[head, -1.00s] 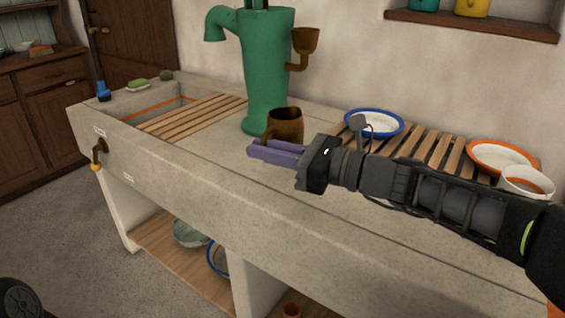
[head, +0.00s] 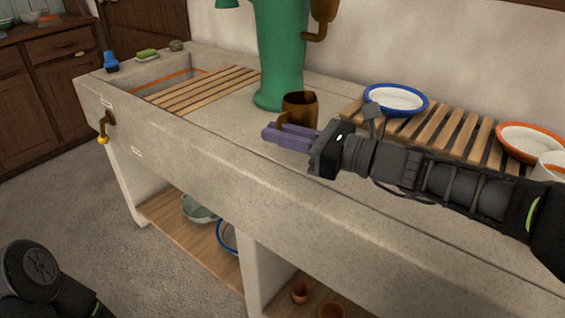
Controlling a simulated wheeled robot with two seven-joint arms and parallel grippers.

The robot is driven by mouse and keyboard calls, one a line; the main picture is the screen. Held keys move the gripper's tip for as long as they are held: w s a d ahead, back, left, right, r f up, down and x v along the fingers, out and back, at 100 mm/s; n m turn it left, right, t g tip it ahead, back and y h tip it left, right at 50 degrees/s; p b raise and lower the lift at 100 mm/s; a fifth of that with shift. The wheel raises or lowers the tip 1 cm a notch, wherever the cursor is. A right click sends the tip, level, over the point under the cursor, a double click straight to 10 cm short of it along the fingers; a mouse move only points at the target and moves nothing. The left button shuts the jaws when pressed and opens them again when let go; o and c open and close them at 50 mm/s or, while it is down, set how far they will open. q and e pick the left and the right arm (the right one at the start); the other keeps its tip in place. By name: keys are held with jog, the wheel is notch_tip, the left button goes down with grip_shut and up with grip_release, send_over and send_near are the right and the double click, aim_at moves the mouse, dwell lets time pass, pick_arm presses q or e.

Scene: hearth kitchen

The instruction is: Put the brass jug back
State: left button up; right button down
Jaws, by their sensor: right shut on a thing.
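The brass jug (head: 304,106), a small brown open-topped vessel, appears upright at the foot of the green pump, over the stone sink top. Its handle points towards the front left. My right gripper (head: 273,134), with purple fingers, reaches in from the right and is shut on the jug at its handle side. The fingers hide the jug's lower part, so I cannot tell whether its base touches the stone. My left gripper is out of view.
The green pump (head: 279,55) stands just behind the jug, with a brass cup-shaped part (head: 322,12) on its side. Slatted racks lie left (head: 205,90) and right (head: 440,128). A blue-rimmed bowl (head: 396,99) and an orange-rimmed bowl (head: 530,141) sit on the right rack.

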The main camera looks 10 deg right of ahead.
jog(key=shift+f, duration=0.15)
jog(key=shift+f+b, duration=0.95)
jog(key=shift+f, duration=1.55)
jog(key=shift+f, duration=0.15)
jog(key=c, duration=1.5)
grip_release()
jog(key=shift+r, duration=0.25)
jog(key=p+v, duration=0.2)
jog(key=v, duration=1)
jog(key=shift+f, duration=0.1)
